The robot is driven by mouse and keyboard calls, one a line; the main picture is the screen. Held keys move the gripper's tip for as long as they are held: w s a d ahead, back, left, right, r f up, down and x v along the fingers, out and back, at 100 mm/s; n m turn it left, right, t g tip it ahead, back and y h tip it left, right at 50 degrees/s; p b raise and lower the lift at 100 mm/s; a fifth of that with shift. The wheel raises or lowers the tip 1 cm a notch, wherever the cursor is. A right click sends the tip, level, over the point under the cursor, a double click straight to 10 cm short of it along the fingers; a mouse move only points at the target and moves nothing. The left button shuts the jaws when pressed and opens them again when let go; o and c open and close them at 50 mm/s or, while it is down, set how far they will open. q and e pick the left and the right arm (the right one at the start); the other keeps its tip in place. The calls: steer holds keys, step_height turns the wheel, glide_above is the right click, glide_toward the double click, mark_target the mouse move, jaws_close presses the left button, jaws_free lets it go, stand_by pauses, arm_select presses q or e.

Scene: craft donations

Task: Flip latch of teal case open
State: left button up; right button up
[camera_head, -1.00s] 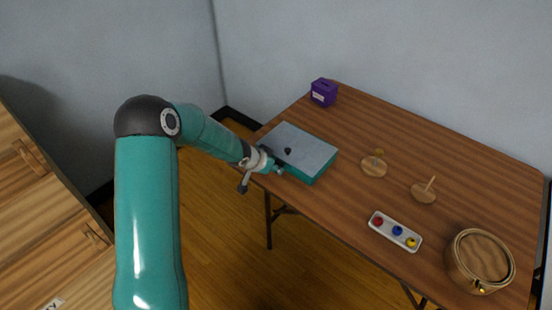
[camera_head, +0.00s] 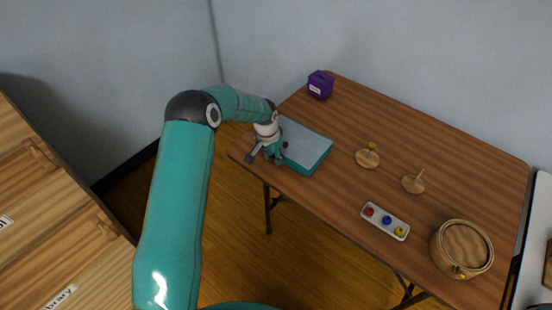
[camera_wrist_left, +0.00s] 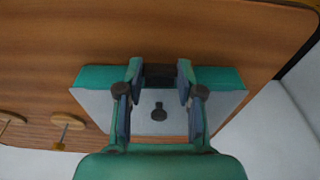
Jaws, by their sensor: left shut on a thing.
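The teal case (camera_head: 308,148) lies flat near the left end of the wooden table, its grey lid down. My left gripper (camera_head: 270,155) is at the case's left edge in the head view and hides that part of it. In the left wrist view, its two fingers (camera_wrist_left: 159,80) stand on either side of a dark latch piece (camera_wrist_left: 160,74) on the case's teal side wall, shut on it. My right gripper is not in view.
A purple box (camera_head: 320,86) stands at the far table edge. Two wooden peg stands (camera_head: 368,157) (camera_head: 413,184), a white tray (camera_head: 386,220) with coloured pieces and a round wooden basket (camera_head: 462,249) are further right. Wooden drawers (camera_head: 60,220) stand at lower left.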

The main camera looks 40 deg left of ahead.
arm_select(q)
steer(key=shift+s+f, duration=0.2)
steer(key=shift+f, duration=0.05)
steer(key=o, duration=1.2)
steer(key=shift+w, duration=0.1)
steer(key=shift+c, duration=0.2)
steer(key=shift+r, duration=0.1)
steer(key=shift+r, duration=0.15)
steer(key=shift+r, duration=0.25)
step_height(320, 180, up, 11)
steer(key=s, duration=0.1)
steer(key=shift+s, duration=0.4)
